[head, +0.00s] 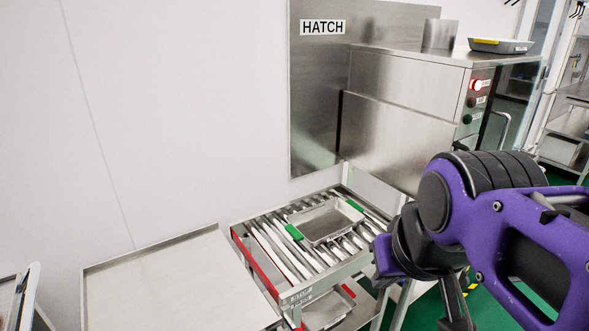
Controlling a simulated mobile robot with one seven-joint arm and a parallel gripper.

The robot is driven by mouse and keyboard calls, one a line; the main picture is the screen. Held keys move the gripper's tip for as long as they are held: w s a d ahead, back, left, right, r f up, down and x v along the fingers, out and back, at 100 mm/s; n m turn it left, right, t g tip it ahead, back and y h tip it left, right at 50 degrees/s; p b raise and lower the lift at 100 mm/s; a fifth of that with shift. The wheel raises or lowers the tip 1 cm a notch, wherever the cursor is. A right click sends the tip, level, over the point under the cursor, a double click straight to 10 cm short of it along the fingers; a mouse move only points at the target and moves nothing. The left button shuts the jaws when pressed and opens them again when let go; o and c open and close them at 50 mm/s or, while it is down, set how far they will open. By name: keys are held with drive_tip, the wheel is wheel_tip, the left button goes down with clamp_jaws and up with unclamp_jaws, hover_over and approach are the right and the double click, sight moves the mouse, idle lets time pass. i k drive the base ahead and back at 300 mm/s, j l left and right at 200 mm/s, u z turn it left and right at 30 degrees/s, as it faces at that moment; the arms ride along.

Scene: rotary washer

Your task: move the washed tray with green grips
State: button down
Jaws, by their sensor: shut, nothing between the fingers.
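A shallow metal tray with green grips (328,223) lies on the roller conveyor (292,298), below the hatch panel. One green grip is at its left end and one at its upper right corner; the tray looks empty. My gripper (455,312) hangs at the bottom edge of the view, to the right of the conveyor and apart from the tray. It is shut with nothing in it. Its tips run close to or past the picture's edge.
Another metal tray (326,309) sits on a shelf under the rollers. A bare steel table (170,285) adjoins the conveyor on the left.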

sight(318, 225)
drive_tip(key=l+u, duration=0.1)
drive_tip(key=l, duration=0.15)
drive_tip(key=k+l, duration=0.15)
drive_tip(key=k+l+u, duration=0.1)
drive_tip(key=l+u, duration=0.25)
drive_tip(key=l, duration=0.55)
drive_tip(key=i+l+u, duration=0.3)
drive_tip(key=i+l, duration=0.15)
drive_tip(key=l, duration=0.3)
drive_tip(key=l+u, duration=0.1)
drive_tip(key=u, duration=0.2)
drive_tip(key=k+l+u, duration=0.1)
drive_tip(key=u, duration=0.15)
drive_tip(key=j+z, duration=0.15)
drive_tip(key=z, duration=0.25)
drive_tip(key=j+z, duration=0.2)
drive_tip(key=z, duration=0.15)
drive_tip(key=i+l+u, duration=0.25)
drive_tip(key=i, duration=0.2)
